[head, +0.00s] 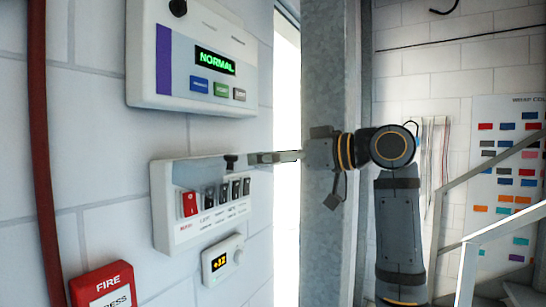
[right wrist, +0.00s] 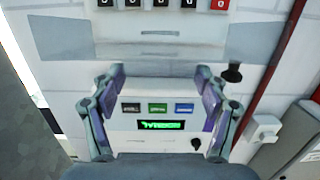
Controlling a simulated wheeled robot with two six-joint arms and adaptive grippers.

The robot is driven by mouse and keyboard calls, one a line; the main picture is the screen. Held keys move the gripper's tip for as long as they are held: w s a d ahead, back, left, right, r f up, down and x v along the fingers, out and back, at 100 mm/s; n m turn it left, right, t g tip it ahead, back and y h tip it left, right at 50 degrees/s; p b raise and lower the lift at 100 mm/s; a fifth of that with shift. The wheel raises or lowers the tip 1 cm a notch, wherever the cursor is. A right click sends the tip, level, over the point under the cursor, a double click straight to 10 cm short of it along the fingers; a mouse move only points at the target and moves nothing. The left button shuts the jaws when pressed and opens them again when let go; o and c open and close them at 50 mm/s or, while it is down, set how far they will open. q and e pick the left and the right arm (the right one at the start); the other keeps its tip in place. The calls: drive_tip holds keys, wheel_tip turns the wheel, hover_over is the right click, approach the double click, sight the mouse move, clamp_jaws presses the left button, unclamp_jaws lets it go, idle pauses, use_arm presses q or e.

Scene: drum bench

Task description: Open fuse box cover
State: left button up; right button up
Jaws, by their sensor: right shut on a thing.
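The white fuse box (head: 163,205) is on the wall in the head view, with one red rocker switch and several black ones. A grey see-through cover (head: 195,172) lies across its upper part; it shows as a pale translucent band at the top of the right wrist view (right wrist: 160,42). A black knob (head: 231,161) stands out near its upper right. My right gripper (head: 252,158) reaches in from the right, close to the knob. My left gripper is out of view.
A panel reading NORMAL (head: 178,85) hangs above the fuse box. A red fire box (head: 102,287) and a red pipe (head: 39,130) are at the left. A grey metal post (head: 325,80) stands behind my right wrist.

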drive_tip(key=shift+f, duration=0.1)
idle(0.3)
drive_tip(key=o, duration=1.3)
drive_tip(key=shift+c, duration=0.2)
drive_tip(key=o, duration=0.4)
drive_tip(key=shift+w+a, duration=0.15)
drive_tip(key=shift+o, duration=0.2)
drive_tip(key=v, duration=1.2)
